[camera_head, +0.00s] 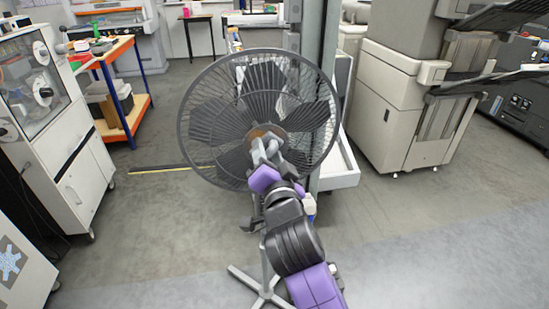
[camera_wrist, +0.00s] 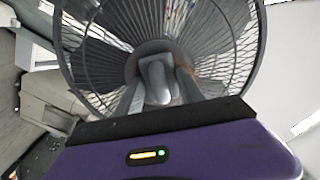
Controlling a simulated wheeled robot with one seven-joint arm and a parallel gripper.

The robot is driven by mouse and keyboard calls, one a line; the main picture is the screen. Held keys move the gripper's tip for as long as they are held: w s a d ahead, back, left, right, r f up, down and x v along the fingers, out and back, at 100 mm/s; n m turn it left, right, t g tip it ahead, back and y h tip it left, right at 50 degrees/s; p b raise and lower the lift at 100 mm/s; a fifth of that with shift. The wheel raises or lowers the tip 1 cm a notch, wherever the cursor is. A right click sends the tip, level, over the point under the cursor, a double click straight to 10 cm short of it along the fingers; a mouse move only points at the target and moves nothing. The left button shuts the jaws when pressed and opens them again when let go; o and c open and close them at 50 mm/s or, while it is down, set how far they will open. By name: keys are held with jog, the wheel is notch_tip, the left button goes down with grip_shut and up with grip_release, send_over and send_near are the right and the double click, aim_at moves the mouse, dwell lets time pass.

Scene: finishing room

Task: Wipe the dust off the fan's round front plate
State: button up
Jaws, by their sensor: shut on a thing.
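The fan (camera_head: 190,128) is a dark grey pedestal fan with a round wire guard, standing upright in the middle of the head view. Its round front plate (camera_head: 257,133) is at the guard's centre, with brown dust on its visible upper part. In the wrist view the fan guard (camera_wrist: 240,80) fills the upper middle, and brown shows beside the plate's centre (camera_wrist: 186,66). My gripper (camera_head: 266,150) is at the plate, shut on a small grey thing (camera_wrist: 157,78) that is mostly hidden. It overlaps the plate's lower part; contact is hard to tell.
A grey post (camera_head: 318,60) and a pale machine frame (camera_head: 345,165) stand close behind the fan. A white cabinet (camera_head: 62,130) and an orange-topped bench (camera_head: 118,50) are at left, a large beige machine (camera_head: 400,110) at right. The floor around the fan is clear.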

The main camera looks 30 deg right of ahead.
aim_at(289, 137)
jog(key=shift+w+a, duration=0.2)
jog(key=shift+a, duration=0.3)
jog(key=shift+w+a, duration=0.15)
jog(key=shift+a, duration=0.35)
jog(key=shift+w+a+f+b, duration=0.1)
jog(key=shift+w+a+b, duration=0.1)
jog(key=shift+a+b, duration=0.55)
jog(key=shift+w+a+b, duration=0.2)
jog(key=shift+a+b, duration=0.5)
jog(key=shift+w+d+r+p, duration=0.1)
jog(key=shift+r+p, duration=0.45)
jog(key=shift+r, duration=0.55)
jog(key=shift+d, duration=0.55)
jog(key=shift+s+d+f+p, duration=0.15)
jog(key=shift+s+d, duration=0.25)
jog(key=shift+d, duration=0.5)
jog(key=shift+s+d+r+p, duration=0.1)
jog(key=shift+s+d+p, duration=0.25)
jog(key=shift+d, duration=0.6)
jog(key=shift+s+d+f+p, duration=0.15)
jog(key=shift+s+d, duration=0.3)
jog(key=shift+d, duration=0.45)
jog(key=shift+s+d+p, duration=0.2)
jog(key=shift+d+p, duration=0.05)
jog(key=shift+d, duration=0.6)
jog(key=shift+s+d+p, duration=0.2)
jog(key=shift+d+p, duration=0.05)
jog(key=shift+d, duration=0.6)
jog(key=shift+v, duration=3)
